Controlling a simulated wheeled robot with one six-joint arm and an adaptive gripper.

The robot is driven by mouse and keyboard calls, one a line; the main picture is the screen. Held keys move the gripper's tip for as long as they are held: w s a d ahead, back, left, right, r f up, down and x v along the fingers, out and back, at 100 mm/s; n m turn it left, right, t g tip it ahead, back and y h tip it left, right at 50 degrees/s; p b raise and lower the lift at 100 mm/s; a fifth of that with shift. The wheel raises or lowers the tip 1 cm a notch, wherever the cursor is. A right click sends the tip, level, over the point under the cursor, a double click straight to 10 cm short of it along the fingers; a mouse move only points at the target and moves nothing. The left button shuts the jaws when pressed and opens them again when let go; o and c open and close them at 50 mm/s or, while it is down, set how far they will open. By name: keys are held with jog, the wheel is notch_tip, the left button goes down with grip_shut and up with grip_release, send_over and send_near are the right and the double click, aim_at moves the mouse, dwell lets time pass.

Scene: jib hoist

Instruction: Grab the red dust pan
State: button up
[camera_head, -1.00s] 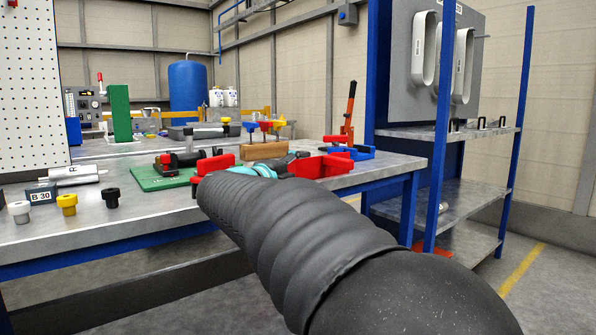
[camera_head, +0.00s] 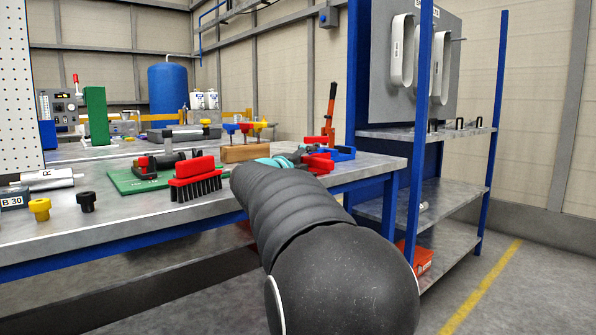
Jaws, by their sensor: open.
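A red object (camera_head: 318,164), which seems to be the red dust pan, lies on the workbench (camera_head: 135,222) near its right end. My arm and gripper hide much of it, so its full shape does not show. My gripper (camera_head: 300,155) is at the far end of my dark arm, past a teal ring. It is small and partly covered by the arm. It is open and overlaps the left side of the red object in the picture. I cannot tell whether they touch.
A red brush (camera_head: 196,178) with black bristles stands left of my arm, by a green mat (camera_head: 125,182). A blue vise-like part (camera_head: 343,153) and a wooden block (camera_head: 240,153) are close by. A blue-posted shelf (camera_head: 440,190) stands right, with a red item (camera_head: 421,262) low down.

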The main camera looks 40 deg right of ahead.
jog(key=shift+d, duration=0.25)
grip_shut()
jog(key=shift+r, duration=0.15)
